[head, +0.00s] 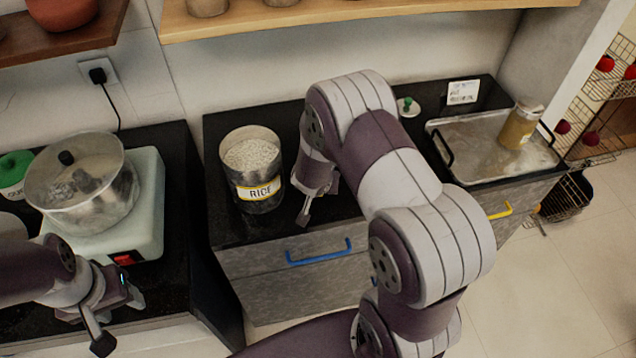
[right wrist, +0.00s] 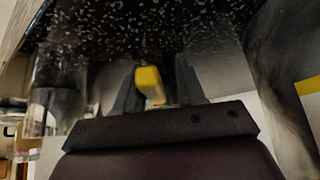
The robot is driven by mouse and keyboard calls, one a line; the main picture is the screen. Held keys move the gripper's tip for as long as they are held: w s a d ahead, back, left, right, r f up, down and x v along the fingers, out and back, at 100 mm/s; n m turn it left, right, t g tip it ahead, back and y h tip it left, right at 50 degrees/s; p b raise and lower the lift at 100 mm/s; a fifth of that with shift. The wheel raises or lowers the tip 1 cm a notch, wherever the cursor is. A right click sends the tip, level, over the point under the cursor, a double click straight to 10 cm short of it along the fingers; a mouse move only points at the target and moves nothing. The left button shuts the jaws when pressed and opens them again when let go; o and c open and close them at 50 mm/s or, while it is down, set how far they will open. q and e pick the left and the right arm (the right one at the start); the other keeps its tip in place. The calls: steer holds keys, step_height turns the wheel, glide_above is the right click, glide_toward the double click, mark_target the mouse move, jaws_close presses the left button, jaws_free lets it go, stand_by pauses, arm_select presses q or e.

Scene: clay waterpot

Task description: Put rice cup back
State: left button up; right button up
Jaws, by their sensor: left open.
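The rice cup cannot be made out in the head view. A metal canister labelled RICE (head: 258,193), filled with white rice, stands on the middle counter. My right gripper (head: 304,216) points down just right of it, largely hidden by its own arm. In the right wrist view, a yellow handle-like piece (right wrist: 150,85) shows between the two fingers of my right gripper (right wrist: 160,85). I cannot tell whether they touch it or what it belongs to. My left gripper (head: 119,317) is open and empty at the lower left, in front of the cooker.
A steel pot (head: 82,184) stands on a white cooker (head: 151,205) at left. A metal tray (head: 478,158) holding a brown jar (head: 521,125) is at right. A blue drawer handle (head: 320,253) sits below the counter. A wooden shelf (head: 330,12) hangs above.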

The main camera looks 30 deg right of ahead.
arm_select(q)
steer(key=shift+f, duration=0.15)
arm_select(e)
steer(key=shift+s+f+g, duration=0.3)
steer(key=shift+s+f, duration=0.55)
steer(key=shift+f, duration=0.05)
steer(key=shift+r, duration=0.25)
steer(key=r, duration=0.1)
steer(key=p, duration=0.1)
steer(key=r, duration=0.1)
steer(key=shift+s+a+r, duration=0.15)
steer(key=shift+a+r, duration=0.1)
steer(key=shift+r, duration=0.05)
arm_select(q)
steer(key=r+p, duration=0.2)
steer(key=r, duration=0.1)
steer(key=d+r+p, duration=0.1)
steer(key=shift+w+r+p, duration=0.25)
steer(key=shift+w+p, duration=0.05)
arm_select(e)
steer(key=v, duration=1)
steer(key=shift+r, duration=0.35)
arm_select(q)
steer(key=shift+a, duration=0.1)
arm_select(e)
steer(key=shift+a, duration=0.1)
arm_select(q)
steer(key=shift+w, duration=0.1)
